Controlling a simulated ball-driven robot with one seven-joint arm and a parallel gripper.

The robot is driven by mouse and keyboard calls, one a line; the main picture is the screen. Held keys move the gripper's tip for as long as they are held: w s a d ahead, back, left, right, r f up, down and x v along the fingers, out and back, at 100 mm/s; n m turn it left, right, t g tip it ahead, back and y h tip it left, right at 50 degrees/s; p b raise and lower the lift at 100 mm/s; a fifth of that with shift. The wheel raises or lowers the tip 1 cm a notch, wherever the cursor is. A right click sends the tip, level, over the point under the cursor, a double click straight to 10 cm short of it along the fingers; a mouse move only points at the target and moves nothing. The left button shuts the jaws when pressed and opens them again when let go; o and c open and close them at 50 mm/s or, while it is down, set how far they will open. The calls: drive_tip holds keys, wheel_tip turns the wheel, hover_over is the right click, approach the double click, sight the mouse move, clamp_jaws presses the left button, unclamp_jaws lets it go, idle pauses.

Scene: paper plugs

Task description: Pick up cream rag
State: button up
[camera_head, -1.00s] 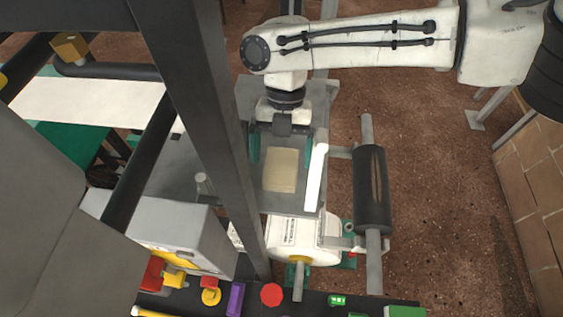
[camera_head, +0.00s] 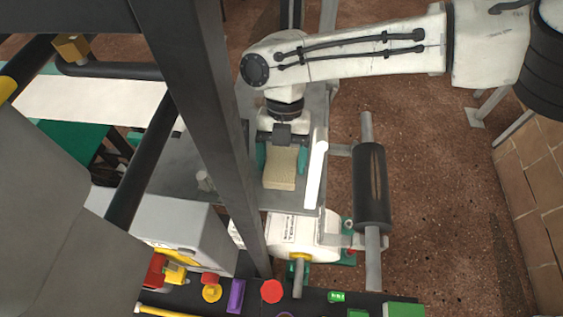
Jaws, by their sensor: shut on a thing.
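The cream rag (camera_head: 281,169) is a small pale beige block-like cloth on the grey metal plate (camera_head: 230,178), near the middle of the picture. My gripper (camera_head: 280,158) comes from above and behind, with one teal finger on each side of the rag. It is shut on the rag's far part. The rag's near end sticks out towards the camera. I cannot tell whether the rag is clear of the plate.
A panel with coloured buttons (camera_head: 271,291) lies in front.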

drive_tip(key=c, duration=0.4)
drive_tip(key=shift+w+d+r+b, duration=0.1)
drive_tip(key=shift+w+r+b, duration=1)
drive_tip(key=shift+w, duration=1.2)
drive_tip(key=shift+w+r+b, duration=0.45)
drive_tip(key=shift+w+r, duration=1.1)
drive_tip(key=shift+w, duration=0.8)
drive_tip(key=shift+w+d+r+b, duration=0.1)
drive_tip(key=shift+w+r+b, duration=1)
drive_tip(key=shift+w, duration=1.2)
drive_tip(key=shift+r+p, duration=0.3)
